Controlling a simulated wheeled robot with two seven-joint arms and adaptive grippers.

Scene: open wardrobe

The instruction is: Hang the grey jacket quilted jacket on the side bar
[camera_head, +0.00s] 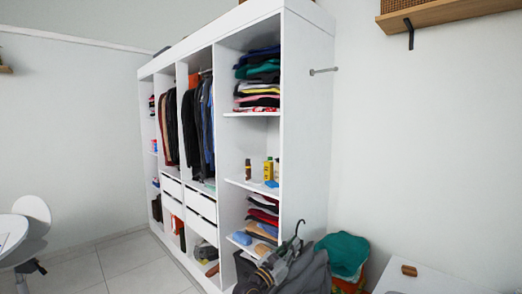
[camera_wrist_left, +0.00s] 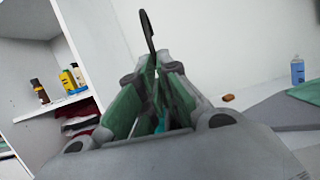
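The grey quilted jacket (camera_head: 308,274) hangs on a dark hanger at the bottom of the head view, low in front of the wardrobe's right end. The hanger hook (camera_head: 298,230) points up; it also shows in the left wrist view (camera_wrist_left: 148,32). My left gripper (camera_head: 272,264) is at the hanger's neck. In the left wrist view its green-padded fingers (camera_wrist_left: 158,75) close in around the hanger just below the hook. The side bar (camera_head: 324,71) is a short metal rod on the wardrobe's right outer side, high above the jacket, with nothing on it. My right gripper is not in view.
The open white wardrobe (camera_head: 308,140) holds folded clothes, bottles and hanging garments. A teal cloth (camera_head: 343,252) lies on a pile right of the jacket. A white table (camera_head: 440,284) with a small brown object (camera_head: 409,270) is at lower right. A wooden wall shelf (camera_head: 440,12) is at upper right.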

